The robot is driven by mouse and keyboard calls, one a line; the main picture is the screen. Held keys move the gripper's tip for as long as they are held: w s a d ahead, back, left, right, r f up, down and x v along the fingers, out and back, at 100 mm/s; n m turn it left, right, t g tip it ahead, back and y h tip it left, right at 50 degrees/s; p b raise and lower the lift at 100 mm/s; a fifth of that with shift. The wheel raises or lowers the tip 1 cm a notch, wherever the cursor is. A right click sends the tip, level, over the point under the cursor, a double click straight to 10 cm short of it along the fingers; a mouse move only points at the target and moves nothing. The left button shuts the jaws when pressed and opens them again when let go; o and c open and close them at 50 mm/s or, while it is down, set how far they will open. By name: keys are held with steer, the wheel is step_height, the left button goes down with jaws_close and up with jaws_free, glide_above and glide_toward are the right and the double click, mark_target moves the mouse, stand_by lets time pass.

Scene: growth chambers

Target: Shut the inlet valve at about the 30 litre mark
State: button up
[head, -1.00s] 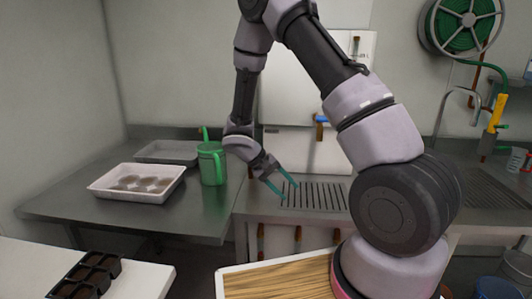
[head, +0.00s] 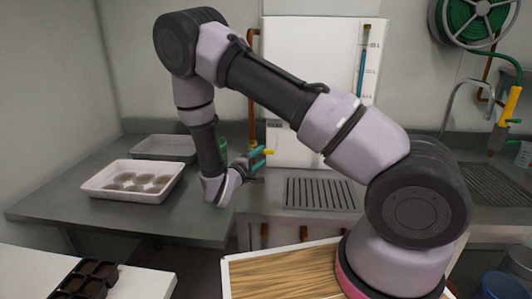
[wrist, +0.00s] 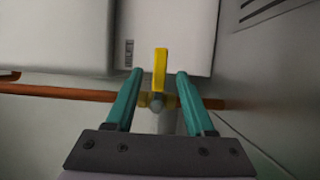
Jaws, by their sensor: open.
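The inlet valve's yellow lever (head: 268,152) sits on a copper pipe (head: 253,95) at the left of the white tank (head: 300,55). In the wrist view the lever (wrist: 161,70) points across the pipe (wrist: 60,91). My gripper (head: 258,158) is open at the valve. In the wrist view its teal fingers (wrist: 159,72) stand on either side of the lever, with gaps showing. The tank's sight gauge (head: 361,72) shows a blue column reaching up near the upper marks. The mark labels are too small to read surely.
A white tray (head: 110,190) with several brown discs and a grey tray (head: 163,147) lie on the left steel bench. A drain grate (head: 320,194) lies below the tank. My arm crosses in front of the tank and hides its middle.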

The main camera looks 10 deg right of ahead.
mark_target(265, 152)
steer(key=shift+x, duration=2.25)
steer(key=shift+c, duration=0.3)
jaws_close()
